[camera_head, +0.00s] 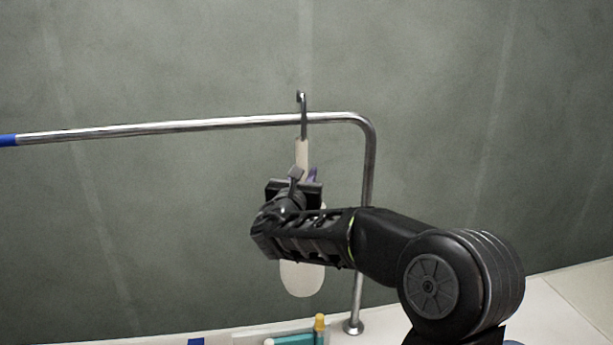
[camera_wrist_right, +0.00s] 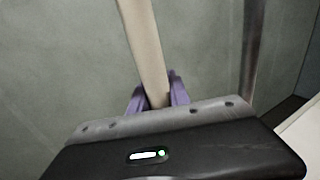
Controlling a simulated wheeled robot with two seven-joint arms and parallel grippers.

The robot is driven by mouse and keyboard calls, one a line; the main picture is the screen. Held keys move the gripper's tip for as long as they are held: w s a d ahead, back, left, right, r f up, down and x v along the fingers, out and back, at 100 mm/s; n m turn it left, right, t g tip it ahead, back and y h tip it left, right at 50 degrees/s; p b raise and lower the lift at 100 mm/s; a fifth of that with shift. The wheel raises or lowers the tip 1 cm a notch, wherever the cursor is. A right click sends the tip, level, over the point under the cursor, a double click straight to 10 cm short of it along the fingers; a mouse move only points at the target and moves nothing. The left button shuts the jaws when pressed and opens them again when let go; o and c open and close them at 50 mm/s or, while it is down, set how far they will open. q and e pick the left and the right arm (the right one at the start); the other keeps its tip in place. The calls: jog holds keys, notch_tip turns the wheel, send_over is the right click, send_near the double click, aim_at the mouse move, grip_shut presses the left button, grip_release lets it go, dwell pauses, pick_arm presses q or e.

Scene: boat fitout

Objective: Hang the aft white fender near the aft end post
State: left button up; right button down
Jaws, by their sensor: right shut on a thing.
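The white fender (camera_head: 302,280) hangs upright in the head view, its middle hidden behind my right gripper and arm. A metal hook (camera_head: 301,103) tops its pale strap (camera_head: 302,152) and stands at the rail (camera_head: 215,124), just left of the bend; I cannot tell if it bears on the rail. The aft end post (camera_head: 366,200) is right of the fender, a small gap away. My right gripper (camera_head: 304,176) is shut on the strap, which also shows between the purple fingers in the right wrist view (camera_wrist_right: 146,50). My left gripper is not in view.
A blue mark (camera_head: 8,140) wraps the rail at far left. The post's round foot (camera_head: 353,327) stands on a white deck (camera_head: 560,300). A teal item with a yellow-topped piece (camera_head: 319,323) sits at the bottom edge. The rail left of the hook is clear.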

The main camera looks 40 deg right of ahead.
jog(key=shift+w+d+r, duration=0.15)
jog(key=shift+w+d, duration=0.05)
jog(key=shift+w, duration=0.15)
notch_tip(320, 180, down, 3)
jog(key=b, duration=0.3)
jog(key=shift+f, duration=0.2)
jog(key=c, duration=1.4)
grip_release()
jog(key=shift+c, duration=0.2)
jog(key=o, duration=0.3)
jog(key=shift+f, duration=0.15)
